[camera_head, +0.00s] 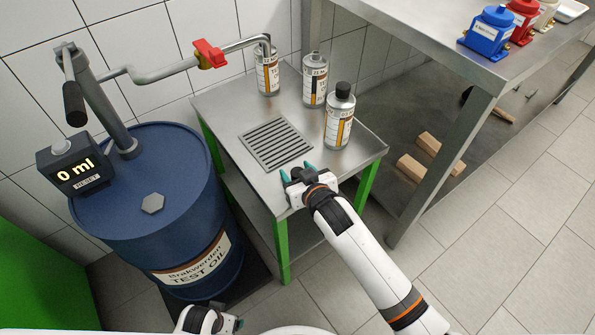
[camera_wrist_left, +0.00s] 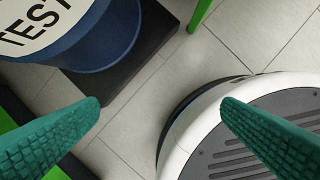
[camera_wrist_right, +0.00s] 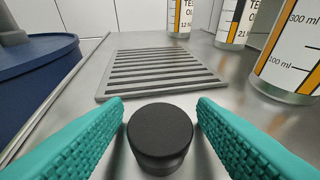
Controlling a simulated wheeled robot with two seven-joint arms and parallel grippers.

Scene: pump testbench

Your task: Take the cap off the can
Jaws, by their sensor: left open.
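Three labelled cans stand on the steel table (camera_head: 222,110). The right can (camera_head: 339,126) has a black cap (camera_head: 343,89) on it. The middle can (camera_head: 315,88) and the left can (camera_head: 268,78) show no black cap. A second black cap (camera_wrist_right: 160,134) sits centred between the teal fingers of my right gripper (camera_wrist_right: 160,108). The fingers are closed to about its width; whether it touches the table is unclear. In the head view, my right gripper (camera_head: 297,170) is at the table's front edge, in front of the grate. My left gripper (camera_wrist_left: 160,108) is open and empty, low by my base.
A blue oil drum (camera_head: 150,200) with a display reading 0 ml (camera_head: 75,167) stands left. A pipe with a red valve handle (camera_head: 209,54) ends over the left can. The grate (camera_head: 275,144) is clear. A workbench (camera_head: 425,30) with coloured pumps stands right.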

